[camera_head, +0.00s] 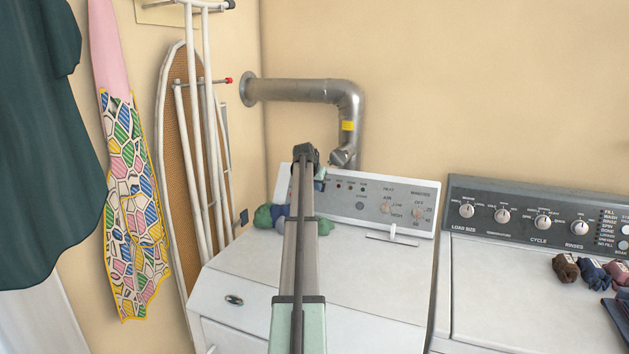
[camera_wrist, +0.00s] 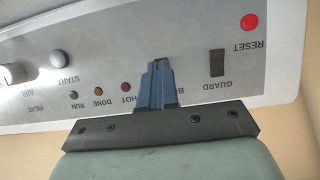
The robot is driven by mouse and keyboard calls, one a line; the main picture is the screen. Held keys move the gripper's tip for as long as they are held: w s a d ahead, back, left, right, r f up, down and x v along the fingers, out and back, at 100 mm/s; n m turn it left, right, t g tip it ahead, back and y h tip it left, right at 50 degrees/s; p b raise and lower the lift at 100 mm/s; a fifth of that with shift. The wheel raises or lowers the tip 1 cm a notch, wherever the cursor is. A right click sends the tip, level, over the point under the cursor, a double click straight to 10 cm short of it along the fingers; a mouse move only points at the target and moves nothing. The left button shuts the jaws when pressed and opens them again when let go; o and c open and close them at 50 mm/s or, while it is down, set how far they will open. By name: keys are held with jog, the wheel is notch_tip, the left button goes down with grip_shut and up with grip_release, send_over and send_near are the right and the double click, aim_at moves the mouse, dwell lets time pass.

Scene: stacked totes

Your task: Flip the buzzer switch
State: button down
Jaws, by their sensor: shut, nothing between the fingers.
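The dryer's control panel (camera_head: 345,205) fills much of the wrist view (camera_wrist: 110,50), upside down there. A label starting with B is partly covered by my fingers, and the buzzer switch itself is not clearly visible; it may be hidden behind them. A dark switch marked GUARD (camera_wrist: 217,63) and a red RESET button (camera_wrist: 249,22) show beside my gripper (camera_wrist: 156,68). My blue fingers are shut and empty, pointing at the panel; I cannot tell whether they touch it. In the head view my gripper (camera_head: 320,180) is mostly hidden by my arm at the panel's left end.
A white lever (camera_head: 393,232) stands by the panel's lower edge. A metal duct (camera_head: 300,90) runs behind. A washer (camera_head: 540,290) with socks stands right. The dryer's front top is clear.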

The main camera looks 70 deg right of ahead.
aim_at(322, 191)
jog(key=shift+d+f, duration=0.5)
jog(key=shift+d, duration=0.15)
jog(key=shift+d+f, duration=0.45)
jog(key=shift+d, duration=0.2)
jog(key=shift+d+f, duration=0.1)
jog(key=shift+f, duration=0.05)
jog(key=shift+r, duration=0.75)
jog(key=v, duration=1.4)
jog(key=shift+a+f, duration=0.3)
jog(key=shift+a, duration=0.05)
